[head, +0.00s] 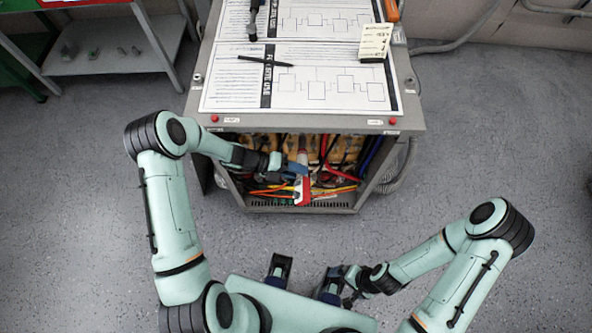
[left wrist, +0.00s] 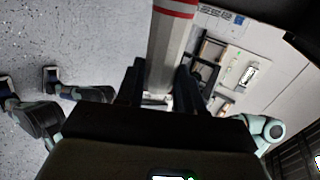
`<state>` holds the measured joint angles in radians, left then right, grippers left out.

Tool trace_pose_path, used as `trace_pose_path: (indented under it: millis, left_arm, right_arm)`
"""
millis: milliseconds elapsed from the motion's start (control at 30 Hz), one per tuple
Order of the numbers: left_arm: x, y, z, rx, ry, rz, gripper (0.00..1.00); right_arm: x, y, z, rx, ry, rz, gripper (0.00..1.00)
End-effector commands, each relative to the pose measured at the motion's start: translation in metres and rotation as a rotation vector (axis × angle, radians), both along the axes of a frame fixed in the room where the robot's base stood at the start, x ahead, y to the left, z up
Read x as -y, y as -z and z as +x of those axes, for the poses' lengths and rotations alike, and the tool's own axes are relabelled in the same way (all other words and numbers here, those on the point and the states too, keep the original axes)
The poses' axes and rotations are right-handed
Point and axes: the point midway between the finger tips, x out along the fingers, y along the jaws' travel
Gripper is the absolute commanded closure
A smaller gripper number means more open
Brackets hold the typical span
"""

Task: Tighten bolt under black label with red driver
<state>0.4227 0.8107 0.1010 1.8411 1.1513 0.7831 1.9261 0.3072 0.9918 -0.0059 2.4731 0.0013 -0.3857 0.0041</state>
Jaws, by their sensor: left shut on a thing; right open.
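The red and white driver (head: 303,190) is at the open front of the cabinet (head: 410,118). My left gripper (head: 298,169) is shut on it; in the left wrist view the driver's pale shaft-like body with a red band (left wrist: 174,10) runs between the two dark fingers (left wrist: 160,92). The driver's tip and any bolt are hidden or too small to make out. I cannot pick out a black label inside the cabinet. My right gripper (head: 305,279) is open and empty, low in the head view, well short of the cabinet.
Coloured cables (head: 325,188) crowd the cabinet's opening. On its top lie diagram sheets (head: 235,90), a black pen (head: 264,61) and a yellowish notepad (head: 375,42). A grey shelf (head: 120,58) stands at the upper left.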

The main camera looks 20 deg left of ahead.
Motion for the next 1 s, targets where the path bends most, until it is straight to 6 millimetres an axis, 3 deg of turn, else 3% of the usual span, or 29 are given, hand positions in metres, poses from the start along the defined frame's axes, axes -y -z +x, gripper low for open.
trace_pose_path:
  millis: [1000]
  left_arm:
    - [-0.003,-0.001,0.015,0.003,0.001,-0.003,1.00]
  right_arm:
    - [0.000,-0.006,0.002,0.002,0.000,0.000,0.00]
